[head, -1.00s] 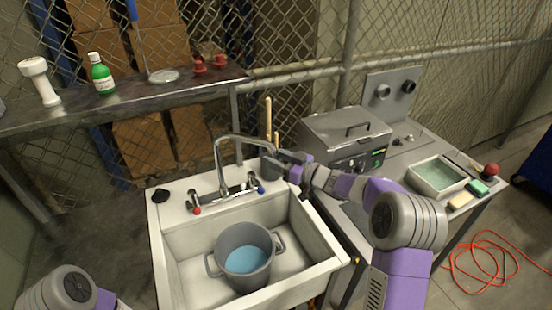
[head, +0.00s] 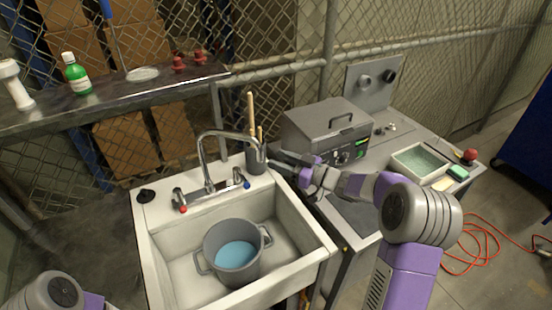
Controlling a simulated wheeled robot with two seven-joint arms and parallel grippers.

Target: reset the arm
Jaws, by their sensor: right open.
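My right arm reaches in from the lower right. Its gripper (head: 273,160) is open, just right of a grey cup (head: 256,160) at the sink's back right corner. Wooden-handled tools (head: 251,115) stand up out of the cup. Nothing shows between the fingers, and whether a fingertip touches the cup is hard to tell. Of my left arm only a rounded grey and purple link shows at the bottom left; its gripper is outside the view.
A white sink (head: 290,225) holds a grey pot (head: 232,262) with blue liquid, near a tall faucet (head: 201,160). A grey metal box (head: 325,133) and a tray (head: 418,165) stand on the right counter. A shelf (head: 110,100) carries a green bottle (head: 77,78).

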